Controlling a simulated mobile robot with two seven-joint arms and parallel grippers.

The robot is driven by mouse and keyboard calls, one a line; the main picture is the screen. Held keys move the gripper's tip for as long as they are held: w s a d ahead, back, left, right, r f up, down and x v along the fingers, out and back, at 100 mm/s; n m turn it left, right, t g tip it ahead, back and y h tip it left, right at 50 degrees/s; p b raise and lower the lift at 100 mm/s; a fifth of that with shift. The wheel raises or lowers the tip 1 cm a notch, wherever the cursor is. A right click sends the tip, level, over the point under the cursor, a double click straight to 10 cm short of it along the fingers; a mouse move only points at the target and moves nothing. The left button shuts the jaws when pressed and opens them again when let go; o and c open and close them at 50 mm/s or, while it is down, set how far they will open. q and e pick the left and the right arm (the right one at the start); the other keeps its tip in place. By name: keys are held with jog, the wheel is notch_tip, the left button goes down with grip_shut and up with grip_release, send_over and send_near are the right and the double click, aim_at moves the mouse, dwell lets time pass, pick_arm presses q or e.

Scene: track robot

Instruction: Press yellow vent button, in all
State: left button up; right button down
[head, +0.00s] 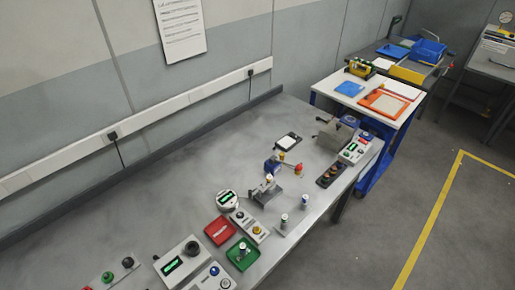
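A small round yellow button (257,230) sits on a narrow pale control panel (248,223) near the front edge of the grey workbench. A second, darker round control (239,214) is on the same panel. I cannot read any label, so I cannot tell whether this is the vent button. Neither of my grippers shows in the head view, and nothing touches the panel.
Beside the panel are a red tray (211,237), a green tray (233,259), a round gauge (228,194) and two small upright cylinders (284,223). The bench's rear left surface (150,180) is clear.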

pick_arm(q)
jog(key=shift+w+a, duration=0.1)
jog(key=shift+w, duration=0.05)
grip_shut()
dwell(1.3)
